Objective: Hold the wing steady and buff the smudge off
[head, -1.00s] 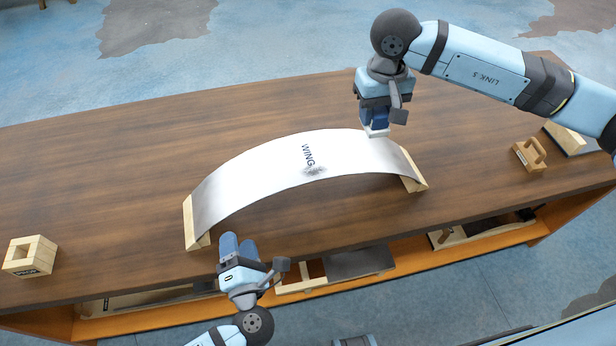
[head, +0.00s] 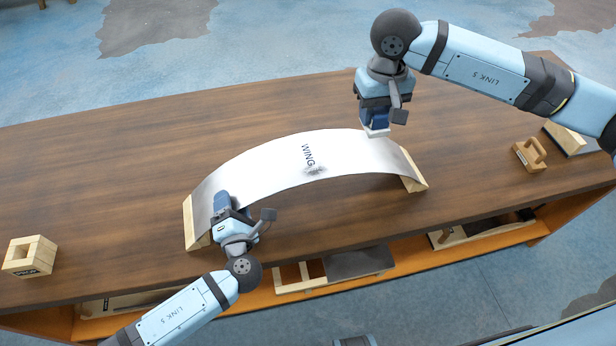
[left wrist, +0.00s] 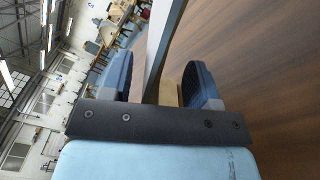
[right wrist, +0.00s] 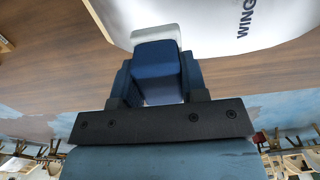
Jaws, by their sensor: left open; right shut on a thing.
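The wing (head: 270,160) is a curved silvery sheet lettered WING, arched between two wooden end supports on the table. A grey smudge (head: 315,170) lies just below the lettering. My left gripper (head: 224,203) is at the wing's left front edge. In the left wrist view its open fingers (left wrist: 160,82) stand either side of the sheet's edge (left wrist: 158,45), not closed on it. My right gripper (head: 376,118) is shut on a blue buffing block (right wrist: 157,62) with a white pad (right wrist: 150,35). The pad is near the wing's right back edge; I cannot tell whether they touch.
A wooden box-like block (head: 30,257) stands at the table's left end. A wooden piece with a handle (head: 529,153) is at the right end. The shelf below (head: 410,252) holds wooden frames and dark panels. The table behind the wing is clear.

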